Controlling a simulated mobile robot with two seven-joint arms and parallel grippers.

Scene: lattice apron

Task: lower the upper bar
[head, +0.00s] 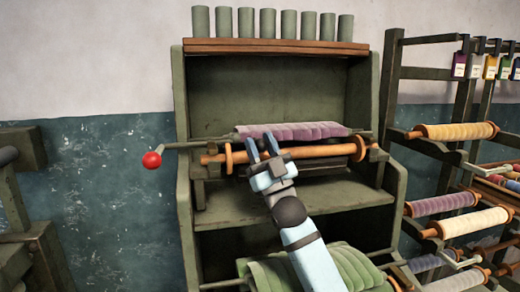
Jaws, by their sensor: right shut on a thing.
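The upper bar (190,144) is a thin dark bar across the green frame, with a red ball (152,160) on its left end. A folded purple cloth (310,131) lies along it. An orange wooden roller (320,152) with round end discs runs just in front and below. My right gripper (262,146) reaches up from below, its fingertips at the left part of the cloth. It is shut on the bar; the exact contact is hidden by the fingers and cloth. My left gripper is not in view.
The green frame (184,100) has a top shelf with several green cylinders (290,24). A green cloth (345,268) lies on a lower bar, partly behind my arm. A rack of coloured thread rollers (455,131) stands close at right. A dark wooden bench (30,250) is at left.

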